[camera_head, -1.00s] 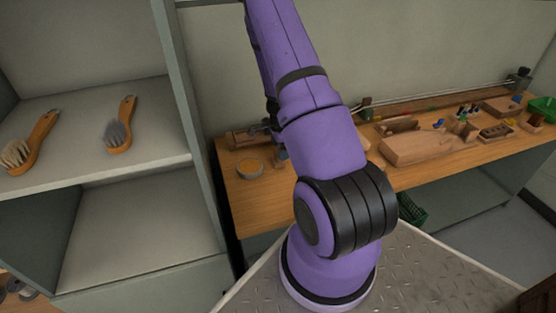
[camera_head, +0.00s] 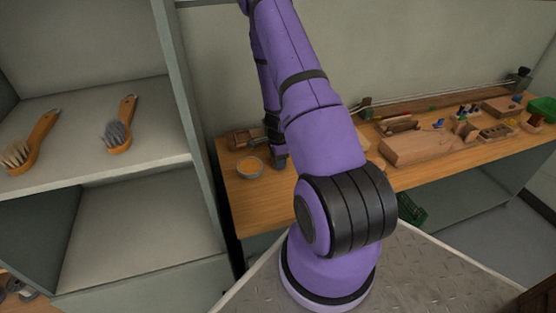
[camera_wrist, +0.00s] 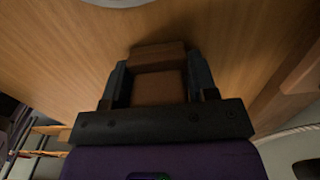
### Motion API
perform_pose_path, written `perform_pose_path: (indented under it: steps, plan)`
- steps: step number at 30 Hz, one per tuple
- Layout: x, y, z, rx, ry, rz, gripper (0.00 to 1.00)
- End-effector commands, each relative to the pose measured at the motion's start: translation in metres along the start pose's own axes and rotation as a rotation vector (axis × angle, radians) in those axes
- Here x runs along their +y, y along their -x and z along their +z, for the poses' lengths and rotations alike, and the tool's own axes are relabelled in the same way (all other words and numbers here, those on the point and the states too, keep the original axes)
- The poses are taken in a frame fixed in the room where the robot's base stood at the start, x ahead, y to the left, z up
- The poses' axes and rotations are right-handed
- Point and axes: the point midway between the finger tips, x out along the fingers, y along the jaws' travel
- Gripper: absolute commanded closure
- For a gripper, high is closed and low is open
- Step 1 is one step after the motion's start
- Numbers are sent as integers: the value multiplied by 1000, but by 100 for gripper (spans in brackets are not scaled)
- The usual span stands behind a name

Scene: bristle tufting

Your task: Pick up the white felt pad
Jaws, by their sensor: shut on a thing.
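My gripper (camera_wrist: 158,72) is low over the wooden bench, fingers on either side of a brown block-like thing (camera_wrist: 160,90), and shut on it. In the head view my gripper (camera_head: 279,161) is partly hidden behind my own arm, just right of a round tin (camera_head: 250,166) with orange-brown contents. I cannot make out a white felt pad in either view. The held thing looks brown in shadow, and its underside is hidden.
The bench (camera_head: 240,195) carries a wooden cylinder-like piece (camera_head: 243,138) at the back left and a large wooden block (camera_head: 415,148) to the right. Two brushes (camera_head: 117,130) lie on the shelf at left.

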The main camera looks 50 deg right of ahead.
Motion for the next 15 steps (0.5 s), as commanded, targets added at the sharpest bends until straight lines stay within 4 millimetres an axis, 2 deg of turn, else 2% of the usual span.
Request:
perform_pose_path:
  steps: [8,15]
  plan:
    - [0,1,0,0,0,0,75]
    - [0,14,0,0,2,-1,75]
